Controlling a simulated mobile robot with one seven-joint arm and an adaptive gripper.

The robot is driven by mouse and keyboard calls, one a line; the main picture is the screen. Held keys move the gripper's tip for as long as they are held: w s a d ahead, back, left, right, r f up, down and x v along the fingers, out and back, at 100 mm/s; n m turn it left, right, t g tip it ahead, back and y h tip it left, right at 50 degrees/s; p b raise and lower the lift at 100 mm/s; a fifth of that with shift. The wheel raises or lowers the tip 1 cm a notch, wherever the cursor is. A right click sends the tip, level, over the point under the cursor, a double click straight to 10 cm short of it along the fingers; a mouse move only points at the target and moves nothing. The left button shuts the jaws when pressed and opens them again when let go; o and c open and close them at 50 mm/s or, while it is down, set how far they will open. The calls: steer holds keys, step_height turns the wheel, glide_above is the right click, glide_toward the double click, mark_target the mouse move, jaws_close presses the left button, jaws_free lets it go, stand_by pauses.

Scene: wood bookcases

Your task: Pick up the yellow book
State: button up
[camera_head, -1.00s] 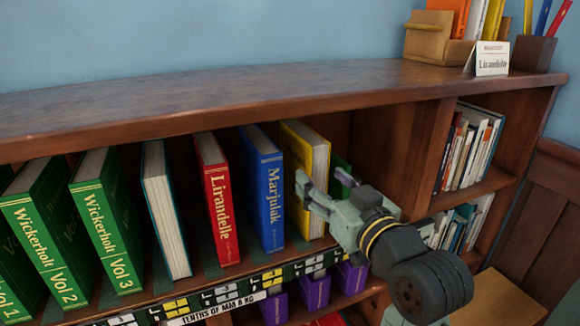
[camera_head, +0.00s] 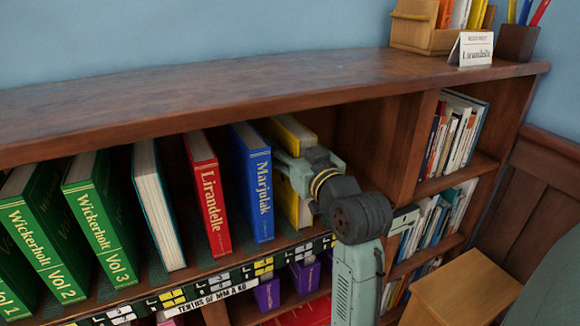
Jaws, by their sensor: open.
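The yellow book (camera_head: 294,131) stands upright on the upper shelf, just right of the blue "Marjulak" book (camera_head: 256,185). My gripper (camera_head: 290,168) is at the yellow book, reaching into the shelf from the right, and covers the middle of it. The top and a lower strip of the book show above and below the gripper. The fingers are open; the fingertips are partly hidden, and I cannot tell whether they touch the book.
A red "Lirandelle" book (camera_head: 209,195), a white-paged book (camera_head: 157,205) and green "Wickerholt" volumes (camera_head: 100,220) stand to the left. The bookcase top (camera_head: 250,90) overhangs the shelf. An upright divider (camera_head: 400,150) stands to the right. A wooden stool (camera_head: 465,285) is at lower right.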

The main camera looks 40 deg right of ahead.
jaws_close()
stand_by(0.7)
stand_by(0.3)
steer(key=shift+r, duration=0.1)
